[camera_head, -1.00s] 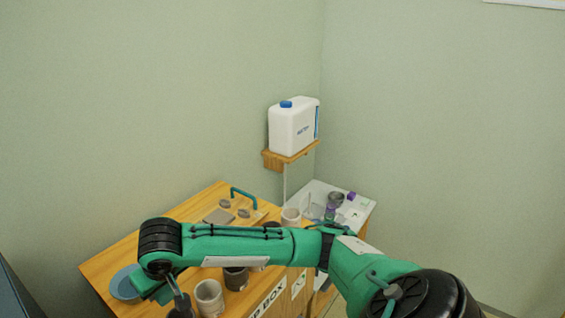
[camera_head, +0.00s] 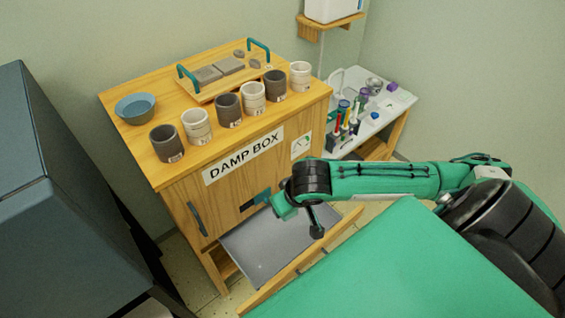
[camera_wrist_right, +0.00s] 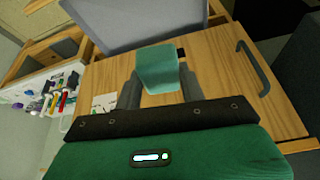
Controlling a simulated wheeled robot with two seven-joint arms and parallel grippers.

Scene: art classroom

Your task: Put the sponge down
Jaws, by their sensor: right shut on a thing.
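The sponge (camera_wrist_right: 158,68) is a teal block in the right wrist view. It sits between the two dark fingers of my right gripper (camera_wrist_right: 160,88), which is shut on it. Behind the sponge show the wooden cabinet front and the grey inside of an open drawer. In the head view my right arm reaches in from the right and ends low in front of the damp box (camera_head: 180,192), above the open drawer (camera_head: 265,250). The sponge is hard to make out there. My left gripper is not in view.
Several dark and pale cups, a blue bowl (camera_head: 136,107) and a wooden board with teal handles (camera_head: 188,78) stand on the damp box. A dark grey cabinet (camera_head: 70,190) is at the left. A white side table (camera_head: 400,97) holds pens and small items.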

